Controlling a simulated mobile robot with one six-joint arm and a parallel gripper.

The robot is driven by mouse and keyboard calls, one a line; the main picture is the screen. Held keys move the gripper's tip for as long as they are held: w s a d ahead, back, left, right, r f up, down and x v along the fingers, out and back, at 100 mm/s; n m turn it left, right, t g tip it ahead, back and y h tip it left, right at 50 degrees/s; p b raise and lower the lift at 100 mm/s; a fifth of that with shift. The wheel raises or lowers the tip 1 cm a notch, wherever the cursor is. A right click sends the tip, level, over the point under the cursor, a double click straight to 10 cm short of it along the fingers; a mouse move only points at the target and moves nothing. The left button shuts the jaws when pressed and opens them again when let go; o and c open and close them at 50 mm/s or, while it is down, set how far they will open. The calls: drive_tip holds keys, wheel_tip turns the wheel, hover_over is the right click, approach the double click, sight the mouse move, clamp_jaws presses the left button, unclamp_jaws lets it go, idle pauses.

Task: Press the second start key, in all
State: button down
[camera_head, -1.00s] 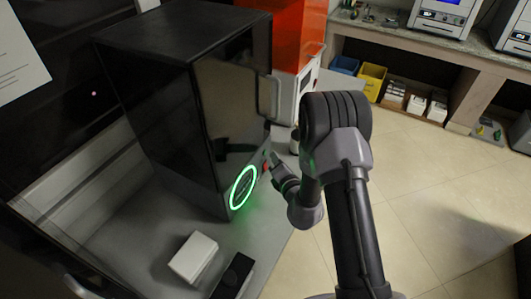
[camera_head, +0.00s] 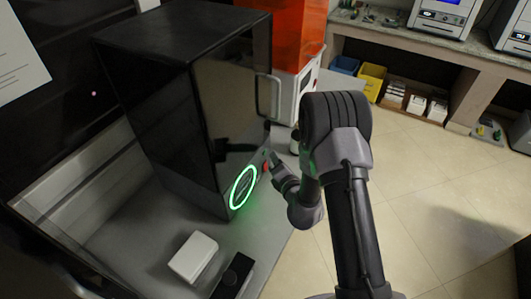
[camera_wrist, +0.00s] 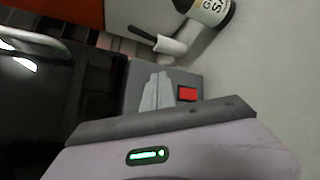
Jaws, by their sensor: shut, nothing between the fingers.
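A black cabinet-like machine (camera_head: 150,100) stands on the grey bench, with a glowing green ring (camera_head: 243,187) low on its front. A small red key (camera_head: 266,167) sits beside the ring; a red square key (camera_wrist: 187,94) shows in the wrist view. My gripper (camera_head: 272,157) is shut and empty, close in front of the machine's lower right front. In the wrist view its pale fingertips (camera_wrist: 157,90) appear just left of the red square. I cannot tell whether they touch anything. No key is readable as the second start key.
A door handle (camera_head: 269,97) stands out from the machine's front. An orange-hooded device (camera_head: 300,35) is behind it. A white box (camera_head: 193,257) and a black object (camera_head: 233,275) lie on the near bench. A labelled bottle (camera_wrist: 212,10) shows in the wrist view. The floor at right is open.

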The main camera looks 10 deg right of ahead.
drive_tip(key=shift+w+a, duration=0.25)
drive_tip(key=shift+a, duration=0.1)
drive_tip(key=shift+w+a+p, duration=0.25)
drive_tip(key=shift+a+p, duration=0.05)
drive_tip(key=shift+p, duration=0.05)
idle(0.7)
drive_tip(key=shift+s+d, duration=0.5)
drive_tip(key=shift+d, duration=0.15)
drive_tip(key=s+d, duration=0.1)
drive_tip(key=d, duration=0.1)
drive_tip(key=s+d, duration=0.2)
drive_tip(key=shift+b, duration=0.35)
drive_tip(key=shift+f, duration=0.1)
idle(0.8)
